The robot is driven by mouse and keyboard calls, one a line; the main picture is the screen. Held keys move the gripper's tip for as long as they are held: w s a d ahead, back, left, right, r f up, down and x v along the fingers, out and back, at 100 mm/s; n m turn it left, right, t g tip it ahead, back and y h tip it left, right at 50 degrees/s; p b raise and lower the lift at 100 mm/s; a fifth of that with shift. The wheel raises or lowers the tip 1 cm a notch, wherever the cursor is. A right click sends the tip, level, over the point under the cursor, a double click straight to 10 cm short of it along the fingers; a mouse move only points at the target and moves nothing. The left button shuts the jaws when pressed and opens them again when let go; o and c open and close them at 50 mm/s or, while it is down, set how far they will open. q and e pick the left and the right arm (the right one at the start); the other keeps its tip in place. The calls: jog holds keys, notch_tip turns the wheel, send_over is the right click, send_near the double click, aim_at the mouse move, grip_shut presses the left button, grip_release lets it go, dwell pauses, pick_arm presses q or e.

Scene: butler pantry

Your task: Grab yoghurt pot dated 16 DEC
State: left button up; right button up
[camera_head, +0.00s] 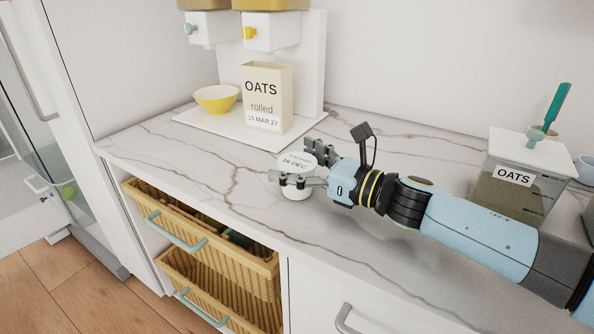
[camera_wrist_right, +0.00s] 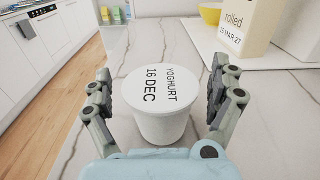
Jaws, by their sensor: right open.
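The white yoghurt pot (camera_head: 297,190) stands upright on the marble counter, and its lid reads 16 DEC. In the right wrist view the pot (camera_wrist_right: 160,105) shows the words YOGHURT and 16 DEC on its lid. My right gripper (camera_head: 307,163) is open, with one finger on each side of the pot. In the right wrist view the right gripper (camera_wrist_right: 160,88) shows gaps between both fingers and the pot, so it is not gripped. The near finger covers part of the pot in the head view. My left gripper is out of view.
An OATS packet (camera_head: 267,97) and a yellow bowl (camera_head: 216,98) stand on a white board (camera_head: 205,126) behind. An OATS jar (camera_head: 520,180) stands at the right, behind my right arm. Wicker drawers (camera_head: 215,235) lie below the counter edge. The counter left of the pot is clear.

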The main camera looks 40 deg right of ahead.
jog(key=c, duration=1.4)
